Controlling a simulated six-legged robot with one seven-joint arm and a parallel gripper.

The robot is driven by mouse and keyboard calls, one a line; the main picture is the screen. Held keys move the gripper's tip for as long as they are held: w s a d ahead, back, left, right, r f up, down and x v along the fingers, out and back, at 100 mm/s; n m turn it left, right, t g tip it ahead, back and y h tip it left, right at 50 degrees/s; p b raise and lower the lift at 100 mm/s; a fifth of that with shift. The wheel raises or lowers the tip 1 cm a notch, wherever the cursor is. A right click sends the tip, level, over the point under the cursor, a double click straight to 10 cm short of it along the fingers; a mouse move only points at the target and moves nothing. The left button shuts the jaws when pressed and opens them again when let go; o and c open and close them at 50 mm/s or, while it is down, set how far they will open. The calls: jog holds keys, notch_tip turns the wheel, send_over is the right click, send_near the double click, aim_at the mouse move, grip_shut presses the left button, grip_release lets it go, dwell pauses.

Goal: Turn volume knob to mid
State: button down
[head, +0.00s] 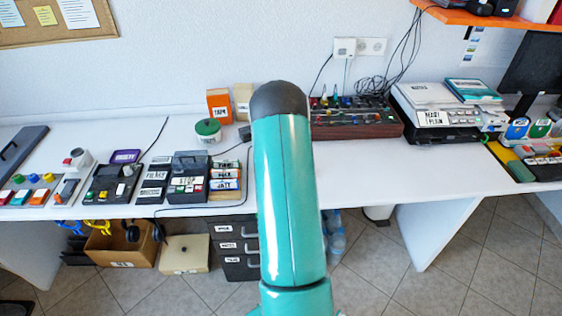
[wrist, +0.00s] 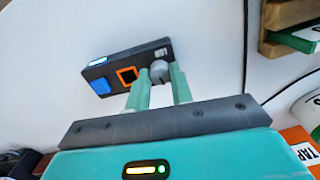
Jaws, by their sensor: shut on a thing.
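A round grey knob (wrist: 158,70) sits at the right end of a small dark control box (wrist: 105,69) in the wrist view. The box also bears a blue button, an orange-framed square and a small label whose text I cannot read. My gripper (wrist: 161,76) has its two teal fingers on either side of the knob, shut on it. I cannot make out a pointer mark on the knob. In the head view, my raised arm hides the gripper and the knob.
The white desk (head: 370,170) carries a wood-sided mixer (head: 355,118), a printer-like machine (head: 435,105), an orange box (head: 219,105), a green-lidded tub (head: 208,130) and button panels at left. An orange shelf (head: 500,18) overhangs the right. Drawers (head: 236,248) stand below.

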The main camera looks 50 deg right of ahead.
jog(key=shift+m, duration=0.8)
jog(key=c, duration=1.2)
grip_release()
notch_tip(320, 180, up, 14)
